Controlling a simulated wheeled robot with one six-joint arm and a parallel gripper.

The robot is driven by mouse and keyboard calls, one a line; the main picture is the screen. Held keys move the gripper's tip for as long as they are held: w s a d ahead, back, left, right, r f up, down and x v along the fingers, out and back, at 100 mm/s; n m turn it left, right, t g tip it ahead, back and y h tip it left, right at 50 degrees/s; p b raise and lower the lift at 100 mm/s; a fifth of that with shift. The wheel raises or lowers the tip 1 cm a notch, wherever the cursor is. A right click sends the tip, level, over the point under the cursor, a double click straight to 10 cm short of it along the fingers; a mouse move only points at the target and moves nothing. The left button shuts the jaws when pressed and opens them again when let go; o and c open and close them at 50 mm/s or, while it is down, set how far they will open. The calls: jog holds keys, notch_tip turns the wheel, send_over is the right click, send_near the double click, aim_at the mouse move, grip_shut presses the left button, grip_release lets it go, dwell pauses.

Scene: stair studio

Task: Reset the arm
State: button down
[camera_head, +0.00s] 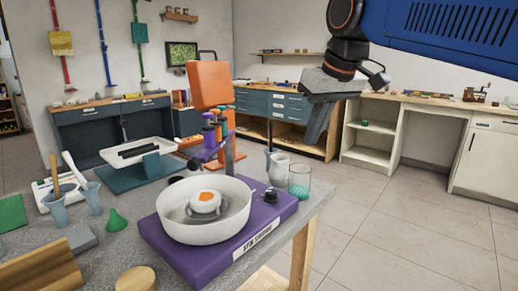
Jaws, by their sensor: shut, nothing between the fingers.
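My gripper (316,122) hangs from my blue arm at the upper right of the head view. Its fingers point down and are together, with nothing between them. It is above and to the right of the grey table (310,200), apart from everything on it. Below and left of it, a purple stirrer base (268,228) bears a large white bowl (205,231), and a small white cup with an orange top (206,201) stands inside the bowl.
A glass beaker (299,182) and a white jug (278,165) stand near the table's right side. An orange panel (209,85) rises behind the bowl. Blue cups (56,209) and a white tray (138,151) are at left. Open floor (390,225) lies to the right.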

jog(key=s+d+f+m, duration=0.1)
jog(key=s+d+f, duration=0.4)
jog(key=f, duration=0.5)
jog(key=s+d+f+m+h, duration=0.1)
jog(key=s+d+f+m, duration=0.1)
jog(key=s+d+f, duration=0.4)
jog(key=s+d+f+m+h, duration=0.1)
jog(key=s+d+f, duration=0.5)
jog(key=f, duration=0.8)
jog(key=shift+s+f+m+t, duration=0.4)
jog(key=shift+s+m, duration=0.2)
jog(key=shift+s, duration=0.55)
